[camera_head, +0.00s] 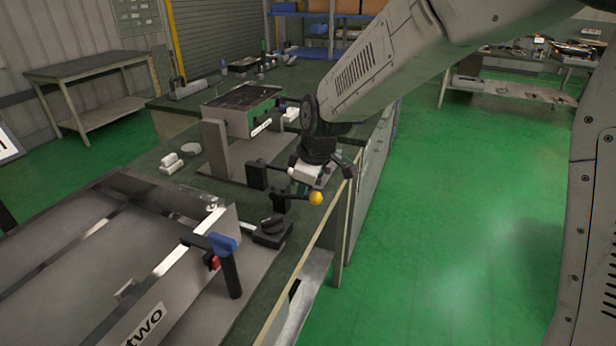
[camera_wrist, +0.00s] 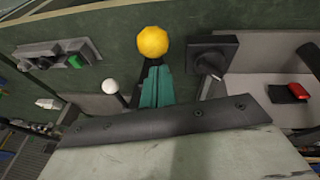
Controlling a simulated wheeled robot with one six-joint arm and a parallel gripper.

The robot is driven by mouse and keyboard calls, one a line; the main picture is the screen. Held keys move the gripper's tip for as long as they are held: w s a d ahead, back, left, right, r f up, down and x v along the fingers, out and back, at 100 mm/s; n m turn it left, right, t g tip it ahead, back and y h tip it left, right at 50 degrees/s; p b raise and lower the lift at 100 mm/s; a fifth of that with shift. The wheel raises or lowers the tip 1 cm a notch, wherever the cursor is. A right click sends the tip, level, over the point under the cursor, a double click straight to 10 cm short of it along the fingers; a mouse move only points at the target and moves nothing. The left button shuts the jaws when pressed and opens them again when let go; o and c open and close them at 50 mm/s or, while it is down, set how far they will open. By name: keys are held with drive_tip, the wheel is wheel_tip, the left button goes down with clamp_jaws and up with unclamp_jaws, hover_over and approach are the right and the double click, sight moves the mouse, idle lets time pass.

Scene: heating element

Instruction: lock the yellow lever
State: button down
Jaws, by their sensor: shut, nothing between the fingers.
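The yellow lever shows in the head view as a yellow ball knob (camera_head: 316,198) on a short dark arm, near the bench's right edge. In the wrist view the yellow knob (camera_wrist: 152,42) lies just beyond the tips of my gripper (camera_wrist: 156,72). The gripper's teal fingers are together with nothing between them. They point at the knob; whether they touch it I cannot tell. In the head view my gripper (camera_head: 301,187) is just above and left of the knob, partly hidden by the wrist. Most of the lever's arm is hidden in the wrist view.
A black rotary switch (camera_head: 272,231) sits close to the lever. A white ball knob (camera_wrist: 110,86) is left of my fingers. The green floor at right is clear.

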drive_tip(key=shift+s+d+f, duration=0.15)
drive_tip(key=shift+d+f, duration=0.1)
drive_tip(key=shift+f, duration=0.3)
drive_tip(key=shift+s+d+f, duration=0.15)
drive_tip(key=shift+d+f, duration=0.05)
drive_tip(key=shift+f, duration=0.35)
drive_tip(key=shift+s+d+f, duration=0.15)
drive_tip(key=shift+f, duration=0.2)
drive_tip(key=shift+r, duration=0.1)
drive_tip(key=s+d+f+v, duration=0.1)
drive_tip(key=d+v, duration=0.1)
drive_tip(key=v, duration=1.1)
drive_tip(key=shift+d+r, duration=0.15)
drive_tip(key=shift+d, duration=0.05)
drive_tip(key=shift+s, duration=0.15)
